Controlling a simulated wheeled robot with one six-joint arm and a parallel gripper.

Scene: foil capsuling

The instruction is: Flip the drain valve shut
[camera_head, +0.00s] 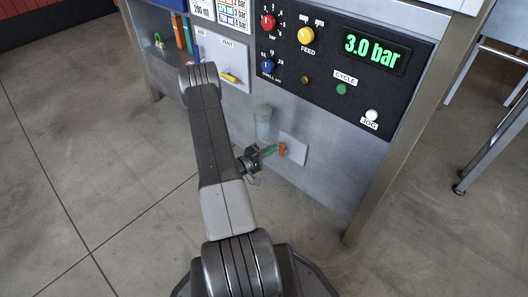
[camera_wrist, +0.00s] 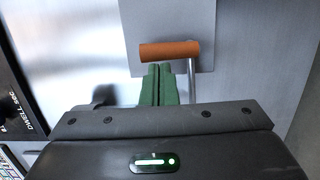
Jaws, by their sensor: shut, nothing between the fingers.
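The drain valve's orange lever (camera_head: 281,150) stands roughly upright in front of a pale plate (camera_head: 294,146) low on the machine's grey front. In the wrist view the orange lever (camera_wrist: 169,50) lies crosswise just beyond the fingertips, with a silver stem running from its right end. My gripper (camera_head: 269,151) has green fingers and is just left of the lever in the head view. In the wrist view my gripper (camera_wrist: 158,68) is shut and empty, its tips close to the lever. I cannot tell whether they touch it.
A clear bowl (camera_head: 264,122) hangs just above my gripper. A yellow lever (camera_head: 229,77) is on the panel at upper left. The black control panel (camera_head: 322,80) with knobs and a green 3.0 bar display is above.

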